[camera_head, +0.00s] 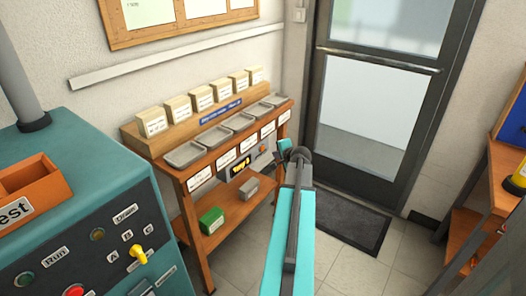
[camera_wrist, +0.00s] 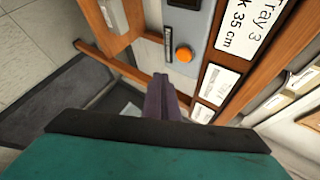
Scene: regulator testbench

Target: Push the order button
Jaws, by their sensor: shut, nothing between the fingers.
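The orange order button (camera_wrist: 184,54) is a round knob on a grey panel (camera_wrist: 195,18) in the wrist view. A dark label strip sits beside it. In the head view the small orange button (camera_head: 263,149) shows on the grey box under the shelf, left of my gripper. My gripper (camera_head: 291,150) is at the end of the teal arm, in front of the shelf's right end. In the wrist view my gripper (camera_wrist: 161,82) is shut and empty. Its fingertips appear just below the button in the picture, seemingly apart from it.
The wooden shelf (camera_head: 182,176) holds several grey trays and labelled boxes. A green box (camera_head: 211,220) and a grey box (camera_head: 249,188) lie on its lower board. A teal machine (camera_head: 90,222) stands at left. A door (camera_head: 375,100) and dark mat (camera_head: 345,221) are at right.

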